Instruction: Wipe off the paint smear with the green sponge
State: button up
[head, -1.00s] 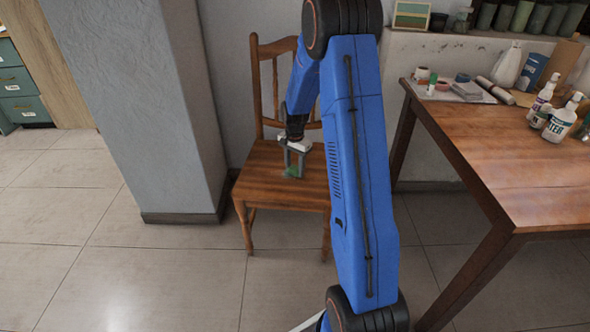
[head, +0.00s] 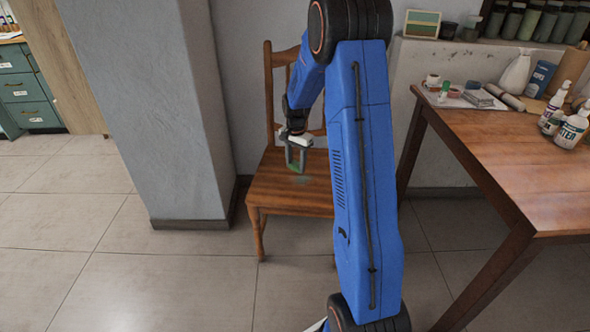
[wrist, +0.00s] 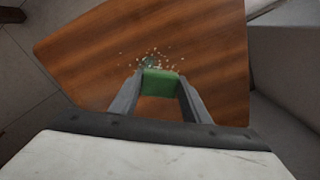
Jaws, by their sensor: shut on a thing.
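The green sponge (wrist: 160,83) is held between the two fingers of my gripper (wrist: 160,97) in the wrist view. In the head view my gripper (head: 297,160) points down over the chair seat (head: 272,188), with the sponge (head: 293,168) small at its tips. The paint smear (head: 301,180) is a faint greenish patch on the seat, just nearer the camera than the sponge. In the wrist view the smear (wrist: 153,61) shows just beyond the sponge, partly hidden by it, with pale specks around. I cannot tell whether the sponge touches the seat.
The wooden chair stands against the wall, beside a grey pillar (head: 165,110) on its left. A wooden table (head: 490,150) with bottles (head: 572,128) and small jars is on the right. My arm hides the chair's right side. Tiled floor in front is clear.

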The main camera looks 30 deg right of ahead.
aim_at(296, 164)
jog(key=shift+r, duration=1.55)
jog(key=shift+s, duration=0.1)
